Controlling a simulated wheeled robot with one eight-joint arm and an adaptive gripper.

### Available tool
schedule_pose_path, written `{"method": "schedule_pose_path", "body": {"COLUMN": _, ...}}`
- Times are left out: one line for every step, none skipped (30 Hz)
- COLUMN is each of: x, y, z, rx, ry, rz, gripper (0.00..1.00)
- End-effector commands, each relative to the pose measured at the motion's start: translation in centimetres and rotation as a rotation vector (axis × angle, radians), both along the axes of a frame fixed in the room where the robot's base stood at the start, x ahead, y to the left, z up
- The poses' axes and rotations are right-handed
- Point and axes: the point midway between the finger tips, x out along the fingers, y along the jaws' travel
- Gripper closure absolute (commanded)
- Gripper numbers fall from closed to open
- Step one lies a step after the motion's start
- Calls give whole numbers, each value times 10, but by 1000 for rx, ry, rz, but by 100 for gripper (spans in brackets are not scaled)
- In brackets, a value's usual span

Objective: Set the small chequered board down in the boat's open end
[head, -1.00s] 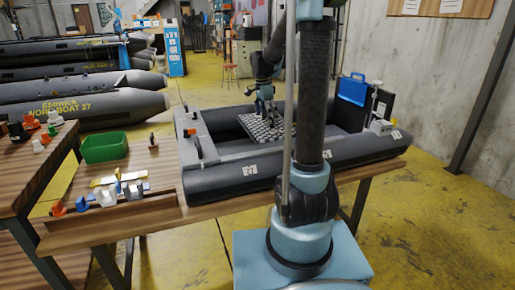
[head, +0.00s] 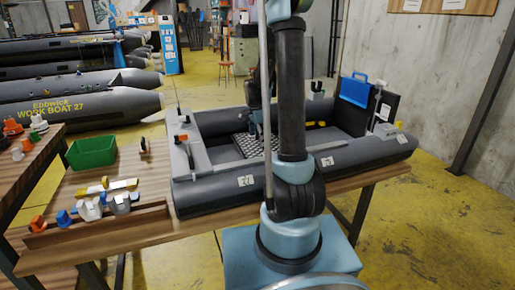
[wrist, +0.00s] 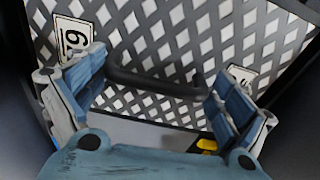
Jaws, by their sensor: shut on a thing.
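The chequered board (head: 250,146) shows in the head view inside the grey boat (head: 214,193), partly hidden behind my arm. It is patterned in black and white. In the wrist view the board (wrist: 170,40) fills most of the picture, with a dark bar handle (wrist: 150,86) across it. I cannot tell whether the board touches the boat's floor.
A green bin (head: 92,152), white fittings (head: 90,208) and a wooden tray (head: 100,232) stand on the table left of the boat. A blue case (head: 354,91) stands at the boat's right end. A yellow piece (wrist: 207,145) lies below the board in the wrist view.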

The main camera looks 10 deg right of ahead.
Motion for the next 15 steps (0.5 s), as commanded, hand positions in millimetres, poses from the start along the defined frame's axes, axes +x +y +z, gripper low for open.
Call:
{"method": "schedule_pose_path", "body": {"x": 0, "y": -1, "z": -2, "rx": 0, "ry": 0, "rz": -1, "gripper": 59}}
{"method": "schedule_pose_path", "body": {"x": 0, "y": -1, "z": -3, "rx": 0, "ry": 0, "rz": -2, "gripper": 59}}
{"method": "schedule_pose_path", "body": {"x": 0, "y": -2, "z": -6, "rx": 0, "ry": 0, "rz": -2, "gripper": 59}}
{"method": "schedule_pose_path", "body": {"x": 0, "y": -2, "z": -9, "rx": 0, "ry": 0, "rz": -2, "gripper": 59}}
{"method": "schedule_pose_path", "body": {"x": 0, "y": -2, "z": -12, "rx": 0, "ry": 0, "rz": -3, "gripper": 59}}
{"method": "schedule_pose_path", "body": {"x": 0, "y": -2, "z": -17, "rx": 0, "ry": 0, "rz": -3, "gripper": 59}}
{"method": "schedule_pose_path", "body": {"x": 1, "y": -3, "z": -21, "rx": 0, "ry": 0, "rz": -3, "gripper": 59}}
{"method": "schedule_pose_path", "body": {"x": 0, "y": -3, "z": -25, "rx": 0, "ry": 0, "rz": -3, "gripper": 59}}
{"method": "schedule_pose_path", "body": {"x": 0, "y": -3, "z": -29, "rx": 0, "ry": 0, "rz": -3, "gripper": 59}}
{"method": "schedule_pose_path", "body": {"x": 1, "y": -3, "z": -32, "rx": 0, "ry": 0, "rz": -3, "gripper": 59}}
{"method": "schedule_pose_path", "body": {"x": 0, "y": -3, "z": -35, "rx": 0, "ry": 0, "rz": -3, "gripper": 59}}
{"method": "schedule_pose_path", "body": {"x": 0, "y": -3, "z": -38, "rx": 0, "ry": 0, "rz": -3, "gripper": 59}}
{"method": "schedule_pose_path", "body": {"x": 0, "y": -3, "z": -40, "rx": 0, "ry": 0, "rz": -3, "gripper": 59}}
{"method": "schedule_pose_path", "body": {"x": 0, "y": -3, "z": -41, "rx": 0, "ry": 0, "rz": -3, "gripper": 59}}
{"method": "schedule_pose_path", "body": {"x": 0, "y": -3, "z": -43, "rx": 0, "ry": 0, "rz": -3, "gripper": 59}}
